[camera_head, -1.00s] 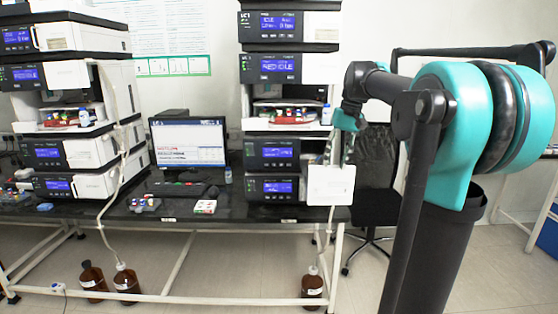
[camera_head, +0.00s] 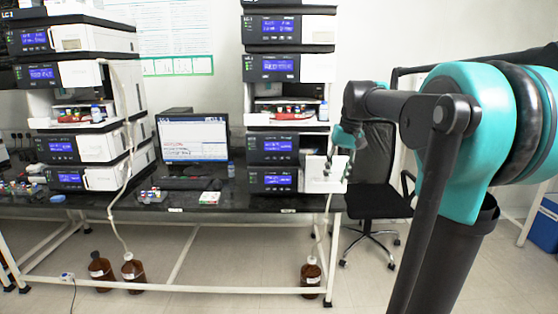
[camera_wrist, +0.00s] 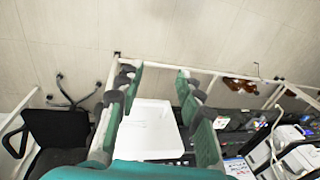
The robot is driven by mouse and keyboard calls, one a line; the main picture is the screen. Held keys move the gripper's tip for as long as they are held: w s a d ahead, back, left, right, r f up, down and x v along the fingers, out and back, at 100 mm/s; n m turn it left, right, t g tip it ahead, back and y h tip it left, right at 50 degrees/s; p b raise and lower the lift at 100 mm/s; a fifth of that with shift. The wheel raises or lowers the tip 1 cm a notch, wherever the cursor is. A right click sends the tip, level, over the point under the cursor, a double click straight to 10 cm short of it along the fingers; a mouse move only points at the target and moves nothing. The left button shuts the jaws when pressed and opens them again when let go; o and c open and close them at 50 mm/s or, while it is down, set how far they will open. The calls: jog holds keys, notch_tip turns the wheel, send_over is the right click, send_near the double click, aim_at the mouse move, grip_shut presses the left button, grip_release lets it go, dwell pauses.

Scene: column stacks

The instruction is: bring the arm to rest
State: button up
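My gripper (camera_head: 337,164) hangs from my arm at the right of the head view, in front of the right instrument stack's lower part. In the wrist view my gripper (camera_wrist: 157,76) has its two green and dark fingers spread apart, with nothing held between them. A white, box-like thing (camera_wrist: 150,130) shows past the fingers, apart from them as far as I can tell. In the head view the white box (camera_head: 318,183) is beside the lower modules, partly behind my gripper.
The right stack (camera_head: 270,148) and left stack (camera_head: 75,148) stand on the dark bench (camera_head: 230,200) with a monitor (camera_head: 193,138) between them. A black chair (camera_head: 375,175) is right of the bench. Brown bottles (camera_head: 311,280) stand on the floor.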

jog(key=s+f+t+h, duration=0.1)
jog(key=s+f, duration=0.9)
jog(key=f, duration=0.4)
jog(key=s+d+f+t+h, duration=0.1)
jog(key=s+f+t, duration=0.1)
jog(key=s+f, duration=0.8)
notch_tip(320, 180, down, 4)
jog(key=shift+s+d+f+t, duration=0.2)
jog(key=shift+s+t, duration=0.1)
jog(key=shift+w, duration=0.1)
dwell(0.4)
